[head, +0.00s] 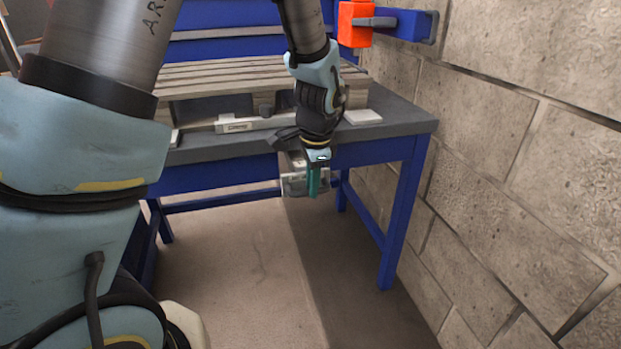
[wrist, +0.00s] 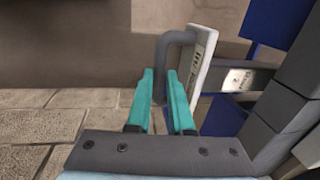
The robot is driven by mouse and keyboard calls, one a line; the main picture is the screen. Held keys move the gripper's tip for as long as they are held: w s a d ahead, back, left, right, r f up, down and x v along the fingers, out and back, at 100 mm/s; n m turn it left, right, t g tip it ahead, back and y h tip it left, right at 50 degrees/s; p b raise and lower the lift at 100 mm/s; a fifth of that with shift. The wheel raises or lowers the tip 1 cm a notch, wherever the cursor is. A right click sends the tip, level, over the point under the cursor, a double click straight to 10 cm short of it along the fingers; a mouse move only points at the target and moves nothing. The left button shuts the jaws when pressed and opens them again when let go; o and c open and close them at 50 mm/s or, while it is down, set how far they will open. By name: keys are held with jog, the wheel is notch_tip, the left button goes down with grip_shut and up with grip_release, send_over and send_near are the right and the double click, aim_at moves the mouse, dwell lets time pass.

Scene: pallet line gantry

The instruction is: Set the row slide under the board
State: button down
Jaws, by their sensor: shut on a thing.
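My gripper (head: 314,182) has teal fingers, points down and hangs in front of the table's front edge, below the top. In the wrist view, the fingers (wrist: 160,95) are shut on a grey bent handle. The handle joins a white labelled plate, which I take as the row slide (wrist: 206,55); a grey labelled bar (wrist: 238,78) shows just behind it. In the head view, a grey and white part of the slide (head: 292,184) shows left of the fingers. Wooden boards (head: 215,76) lie stacked as a pallet on the table.
The blue table (head: 402,205) has a grey top (head: 398,118). A white labelled bar (head: 245,124) lies before the pallet, and a small white pad (head: 362,117) sits at its right. A block wall (head: 520,150) stands close on the right. The floor (head: 240,260) in front is clear.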

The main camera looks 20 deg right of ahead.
jog(key=s, duration=0.3)
jog(key=shift+a, duration=0.15)
jog(key=c, duration=0.8)
grip_release()
notch_tip(320, 180, up, 11)
jog(key=s+p, duration=0.1)
jog(key=s, duration=0.1)
jog(key=shift+f, duration=0.2)
jog(key=shift+a, duration=0.1)
